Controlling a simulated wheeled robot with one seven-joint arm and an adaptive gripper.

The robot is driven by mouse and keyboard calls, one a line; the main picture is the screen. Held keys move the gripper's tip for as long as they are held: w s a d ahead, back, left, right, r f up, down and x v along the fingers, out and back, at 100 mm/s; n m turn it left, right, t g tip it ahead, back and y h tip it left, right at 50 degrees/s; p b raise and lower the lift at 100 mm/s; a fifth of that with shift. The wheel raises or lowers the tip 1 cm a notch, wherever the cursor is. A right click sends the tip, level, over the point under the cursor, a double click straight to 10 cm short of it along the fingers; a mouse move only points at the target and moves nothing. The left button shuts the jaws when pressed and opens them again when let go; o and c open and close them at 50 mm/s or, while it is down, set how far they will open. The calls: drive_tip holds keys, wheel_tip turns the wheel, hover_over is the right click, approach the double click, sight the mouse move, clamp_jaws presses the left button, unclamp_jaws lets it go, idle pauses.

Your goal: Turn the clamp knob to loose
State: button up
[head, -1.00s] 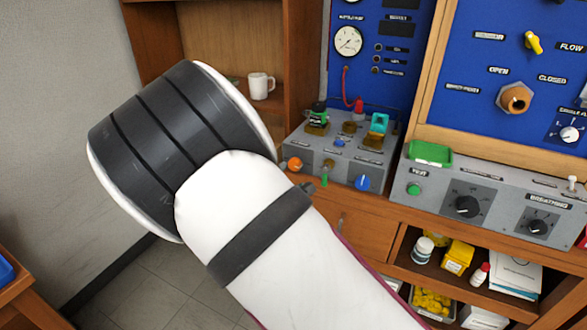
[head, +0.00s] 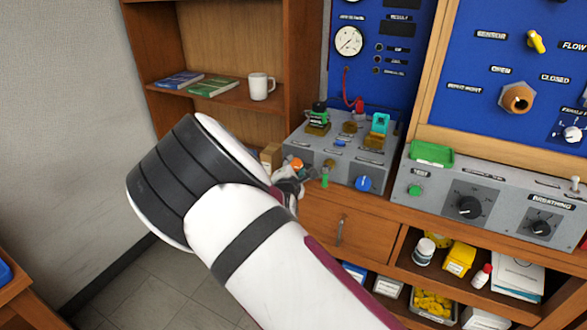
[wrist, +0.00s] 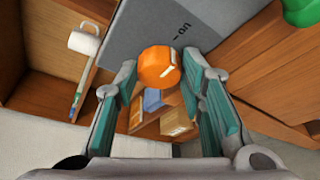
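An orange knob (head: 297,163) sits at the left end of the grey bench panel (head: 335,165). In the wrist view the orange knob (wrist: 159,68) shows between the two fingertips, with small gaps on both sides. My gripper (wrist: 160,78) is open around or just short of it; the depth is hard to judge. In the head view my gripper (head: 290,186) is partly hidden behind my arm, just below the orange knob. A blue knob (head: 363,183) is farther right on the panel's front. The labels are too small to tell which knob is the clamp knob.
Green and brass fittings (head: 318,122) and a teal-topped part (head: 380,124) stand on the panel. A white mug (head: 261,86) and books (head: 212,86) are on the shelf at left. A wooden drawer (head: 345,228) lies below the panel.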

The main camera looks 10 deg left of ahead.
drive_tip(key=c, duration=0.5)
drive_tip(key=shift+o, duration=0.2)
drive_tip(key=shift+n, duration=0.3)
drive_tip(key=shift+a+r+n+g+h+p, duration=0.15)
drive_tip(key=shift+n+g+h+p, duration=0.35)
drive_tip(key=shift+n+g+h, duration=0.5)
drive_tip(key=shift+w+a+f+n+t+h+b, duration=0.25)
drive_tip(key=shift+n+h+b, duration=1.3)
drive_tip(key=shift+n, duration=2.7)
drive_tip(key=shift+s+a+f+n+t+h+b, duration=0.15)
drive_tip(key=shift+n+t+h+b, duration=0.35)
drive_tip(key=shift+n+h+b, duration=2.45)
drive_tip(key=shift+w+a+f+n+t+h+p, duration=0.1)
drive_tip(key=shift+n+t+h+p, duration=0.45)
drive_tip(key=shift+n, duration=5.05)
drive_tip(key=shift+d, duration=0.1)
